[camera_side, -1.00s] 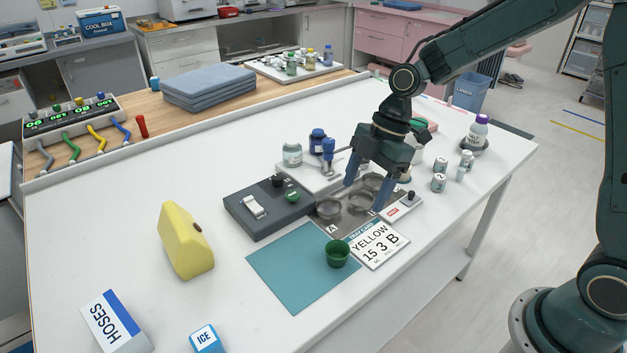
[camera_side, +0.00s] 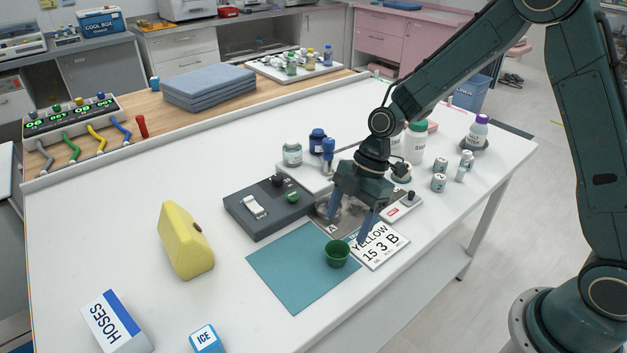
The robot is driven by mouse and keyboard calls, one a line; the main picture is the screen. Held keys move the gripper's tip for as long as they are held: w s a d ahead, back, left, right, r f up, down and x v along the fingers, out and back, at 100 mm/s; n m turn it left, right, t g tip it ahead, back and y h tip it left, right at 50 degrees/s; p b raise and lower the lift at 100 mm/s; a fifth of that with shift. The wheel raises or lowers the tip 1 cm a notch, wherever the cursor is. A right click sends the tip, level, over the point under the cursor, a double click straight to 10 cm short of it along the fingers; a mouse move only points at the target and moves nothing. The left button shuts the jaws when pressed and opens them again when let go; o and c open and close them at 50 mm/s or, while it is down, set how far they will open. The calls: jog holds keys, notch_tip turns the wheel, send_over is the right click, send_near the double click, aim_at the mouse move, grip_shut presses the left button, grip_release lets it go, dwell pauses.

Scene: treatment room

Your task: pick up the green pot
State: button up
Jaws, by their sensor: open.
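The green pot (camera_side: 337,253) is a small open cup. It stands upright on the right part of the teal mat (camera_side: 292,275), close to the white card (camera_side: 381,246) reading "YELLOW 15 3 B". My gripper (camera_side: 346,227) points down with its blue fingers spread and nothing between them. It is just behind the pot and above it in the picture, in front of the grey tray with round wells. One finger hangs over the card, to the right of the pot. The gripper hides much of the tray.
A dark grey box (camera_side: 266,207) with a white switch lies left of the gripper. A yellow wedge-shaped block (camera_side: 185,241) stands farther left. Small white jars (camera_side: 439,182) and bottles stand to the right.

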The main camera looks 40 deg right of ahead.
aim_at(337, 250)
jog(key=shift+x, duration=1.5)
jog(key=shift+a+f, duration=0.1)
jog(key=shift+x, duration=2.4)
jog(key=shift+s, duration=0.15)
jog(key=c, duration=1)
